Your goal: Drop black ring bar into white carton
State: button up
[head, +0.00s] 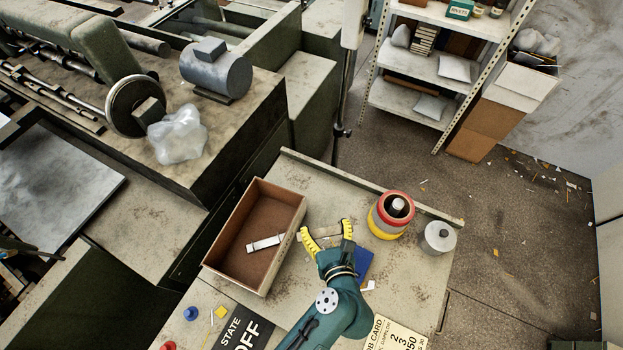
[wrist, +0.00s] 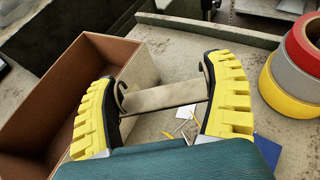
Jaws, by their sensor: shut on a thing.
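My gripper (head: 327,236) has its yellow ribbed fingers spread wide, shut on the ends of a flat tan-grey bar (wrist: 162,96) above the table. Dark curved pieces show at both ends of this bar; I cannot tell whether they belong to it or to the finger pads. No clearly black ring bar shows elsewhere. An open carton (head: 233,277), brown inside with pale tan outer walls, stands just left of my gripper; it also shows in the wrist view (wrist: 112,47). A white-grey strip (head: 266,243) lies inside it.
Red, grey and yellow tape rolls (head: 391,214) stand stacked right of my gripper, beside a grey cylinder (head: 438,237). A blue flat piece (head: 364,264) and small scraps lie near my wrist. A raised edge (head: 375,187) runs along the table's back.

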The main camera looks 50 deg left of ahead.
jog(key=s+a+r+n+g+p, duration=0.3)
jog(key=s+a+r+n+g, duration=0.65)
jog(key=s+a+g, duration=0.3)
notch_tip(320, 180, down, 7)
jog(key=b, duration=0.9)
jog(key=shift+w+a+n+t, duration=0.2)
jog(key=shift+w+n+t, duration=0.15)
jog(key=shift+w+t, duration=0.1)
jog(key=shift+r, duration=0.2)
jog(key=o, duration=1)
jog(key=v, duration=1.2)
jog(key=shift+s, duration=0.15)
jog(key=shift+f, duration=0.1)
